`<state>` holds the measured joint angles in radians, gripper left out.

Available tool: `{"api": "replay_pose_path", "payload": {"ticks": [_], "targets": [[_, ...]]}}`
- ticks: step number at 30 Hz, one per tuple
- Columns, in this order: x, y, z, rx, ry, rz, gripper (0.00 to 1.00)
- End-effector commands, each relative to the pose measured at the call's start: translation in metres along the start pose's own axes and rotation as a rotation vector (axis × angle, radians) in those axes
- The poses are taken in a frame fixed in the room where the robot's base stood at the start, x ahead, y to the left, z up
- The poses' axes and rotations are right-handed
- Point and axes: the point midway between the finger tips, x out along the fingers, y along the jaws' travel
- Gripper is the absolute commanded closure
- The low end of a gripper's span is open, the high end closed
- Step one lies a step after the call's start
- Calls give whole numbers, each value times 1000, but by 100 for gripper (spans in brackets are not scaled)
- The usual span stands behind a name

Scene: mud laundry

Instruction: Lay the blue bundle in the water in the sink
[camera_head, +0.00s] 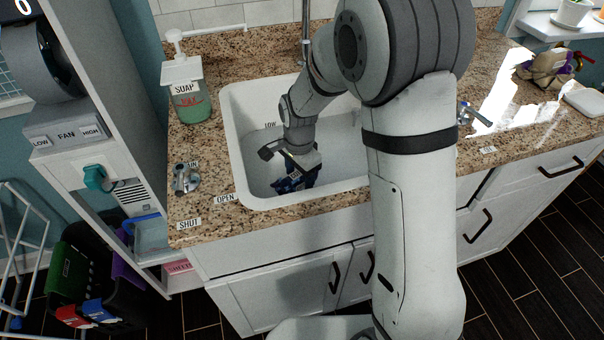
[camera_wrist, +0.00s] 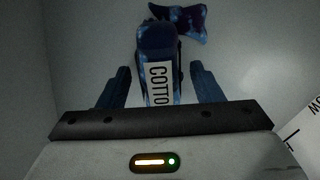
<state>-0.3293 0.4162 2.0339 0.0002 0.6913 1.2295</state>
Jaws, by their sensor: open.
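The blue bundle (camera_head: 292,183) lies low in the white sink (camera_head: 229,118), near the front. In the wrist view the bundle (camera_wrist: 180,25) is mottled blue, with a white label reading "COTTO" and a wider end at the top. My gripper (camera_head: 290,168) reaches down into the sink over the bundle. In the wrist view my gripper (camera_wrist: 160,80) is open, with one finger on each side of the bundle and gaps showing between. The sink's lower part looks grey and even; I cannot clearly tell the water surface or how deep the bundle sits.
A soap dispenser (camera_head: 190,100) stands left of the sink. A small metal valve (camera_head: 185,178) sits on the granite counter near "OPEN" and "SHUT" labels. The tap (camera_head: 305,45) rises behind the sink. A fan panel (camera_head: 75,135) stands at the left.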

Motion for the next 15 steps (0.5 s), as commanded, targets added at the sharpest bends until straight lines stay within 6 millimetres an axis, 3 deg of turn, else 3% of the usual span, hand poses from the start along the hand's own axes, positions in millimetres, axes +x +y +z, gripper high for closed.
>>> {"api": "replay_pose_path", "payload": {"ticks": [5,15], "targets": [[-11,-1,0,0,1,-2,40],[-81,-1,0,-1,2,-5,40]]}}
